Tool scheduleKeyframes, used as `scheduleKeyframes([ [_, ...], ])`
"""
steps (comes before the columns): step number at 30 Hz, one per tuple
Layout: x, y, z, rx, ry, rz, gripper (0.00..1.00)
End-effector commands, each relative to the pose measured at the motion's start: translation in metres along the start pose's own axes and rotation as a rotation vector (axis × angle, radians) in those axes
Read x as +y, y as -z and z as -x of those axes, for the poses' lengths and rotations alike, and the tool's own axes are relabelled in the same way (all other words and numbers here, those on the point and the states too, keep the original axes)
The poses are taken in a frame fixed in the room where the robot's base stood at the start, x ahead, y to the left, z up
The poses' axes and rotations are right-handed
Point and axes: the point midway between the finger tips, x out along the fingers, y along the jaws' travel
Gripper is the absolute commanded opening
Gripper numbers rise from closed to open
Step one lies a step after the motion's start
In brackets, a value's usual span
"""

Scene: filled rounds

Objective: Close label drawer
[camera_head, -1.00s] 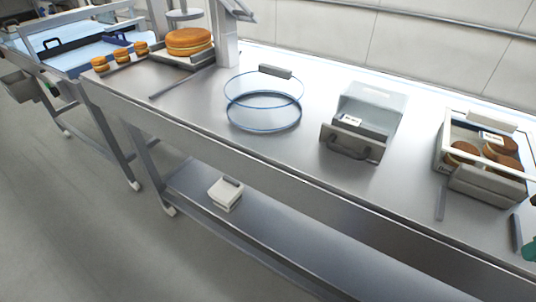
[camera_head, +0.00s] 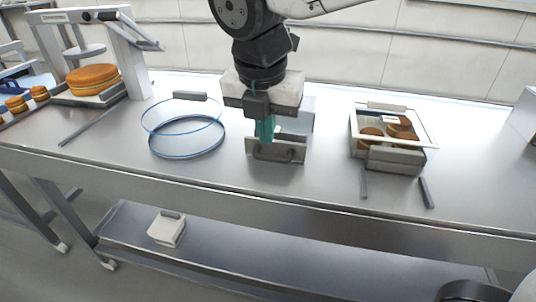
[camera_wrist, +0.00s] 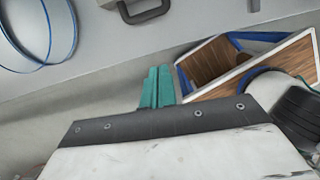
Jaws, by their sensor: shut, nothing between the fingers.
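The label drawer (camera_head: 292,153) has a grey front with a dark bar handle and stands on the steel bench, in front of a clear-walled housing (camera_head: 307,115). Its front appears to stand out from the housing, with a gap I cannot measure. My gripper (camera_head: 265,138) has teal fingers, shut and empty. In the head view they overlap the drawer front just above the handle and hide part of it. In the wrist view the handle (camera_wrist: 147,12) shows at the top edge, apart from the fingertips (camera_wrist: 158,70). I see no contact.
A clear-lidded box (camera_head: 398,158) with brown rounds stands to the right, with two dark bars before it. A blue-rimmed hoop pair (camera_head: 187,155) lies to the left. A press with a large cake (camera_head: 92,78) stands farther left. A white box (camera_head: 166,230) sits on the lower shelf.

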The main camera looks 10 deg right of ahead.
Motion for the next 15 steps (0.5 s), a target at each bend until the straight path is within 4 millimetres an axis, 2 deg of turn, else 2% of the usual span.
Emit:
scheduleKeyframes([
  [3,0.009,0.003,-0.003,-0.004,0.000,0.079,0.00],
  [7,0.009,0.003,-0.018,-0.004,0.001,0.088,0.00],
  [15,0.008,0.003,-0.074,-0.001,0.003,0.084,0.00],
])
